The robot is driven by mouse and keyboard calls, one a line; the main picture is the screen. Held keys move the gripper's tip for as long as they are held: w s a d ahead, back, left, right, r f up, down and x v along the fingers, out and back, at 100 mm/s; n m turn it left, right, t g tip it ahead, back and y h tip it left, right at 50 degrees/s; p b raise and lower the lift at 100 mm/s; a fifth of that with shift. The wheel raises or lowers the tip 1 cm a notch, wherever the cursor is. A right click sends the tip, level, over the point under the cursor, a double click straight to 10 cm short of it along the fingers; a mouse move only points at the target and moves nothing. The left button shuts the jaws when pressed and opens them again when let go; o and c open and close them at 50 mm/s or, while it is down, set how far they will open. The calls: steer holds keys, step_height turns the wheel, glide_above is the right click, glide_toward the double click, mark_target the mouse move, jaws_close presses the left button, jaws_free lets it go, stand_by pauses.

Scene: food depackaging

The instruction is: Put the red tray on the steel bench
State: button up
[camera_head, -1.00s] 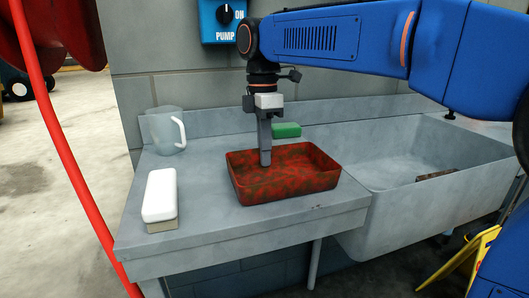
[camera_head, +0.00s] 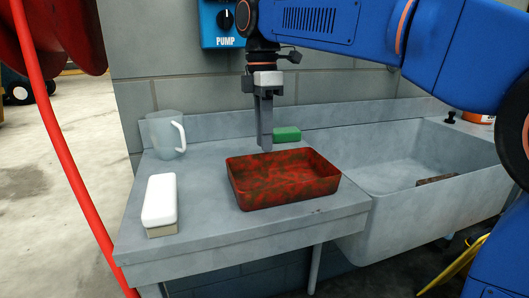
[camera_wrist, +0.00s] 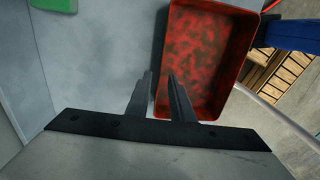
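The red tray (camera_head: 284,190), blotched with dark green-brown stains, sits flat and upright on the steel bench (camera_head: 205,212), near its right end by the sink. It looks empty.
A white-topped brush (camera_head: 160,200) lies at the bench's left, with a clear jug (camera_head: 163,136) behind it. A green block (camera_head: 287,134) lies behind the tray. The sink (camera_head: 395,165) adjoins on the right. A red hose (camera_head: 70,165) hangs at left.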

step_height(320, 180, up, 7)
steer(key=shift+w+f, duration=0.15)
steer(key=shift+w, duration=0.1)
stand_by(0.3)
